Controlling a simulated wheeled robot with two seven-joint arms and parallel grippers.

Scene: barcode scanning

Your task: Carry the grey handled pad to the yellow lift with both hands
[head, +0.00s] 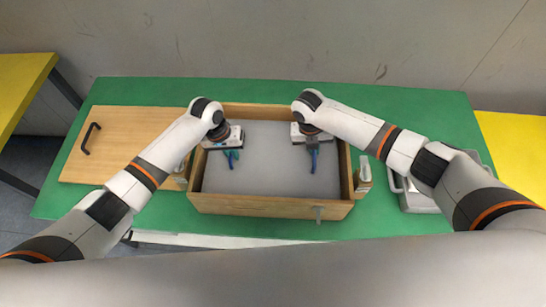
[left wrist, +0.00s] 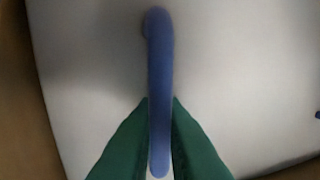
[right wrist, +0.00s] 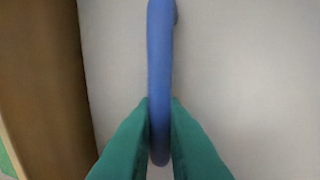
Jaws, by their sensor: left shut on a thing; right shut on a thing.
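The grey pad (head: 268,170) lies inside a wooden box (head: 265,206) in the middle of the green table and fills most of its floor. Its two blue handles stand up from its surface. My left gripper (head: 232,158) is shut on the left handle (left wrist: 159,60). My right gripper (head: 313,160) is shut on the right handle (right wrist: 161,60). The green fingers sit on both sides of each handle in the wrist views. A yellow surface shows at the left (head: 22,85) and another at the right (head: 518,150); I cannot tell which is the lift.
The box walls surround the pad closely. A wooden board with a black handle (head: 115,145) lies left of the box on the green table (head: 270,90). A light grey case (head: 415,200) is at the right, partly behind my right arm. A grey wall stands behind.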

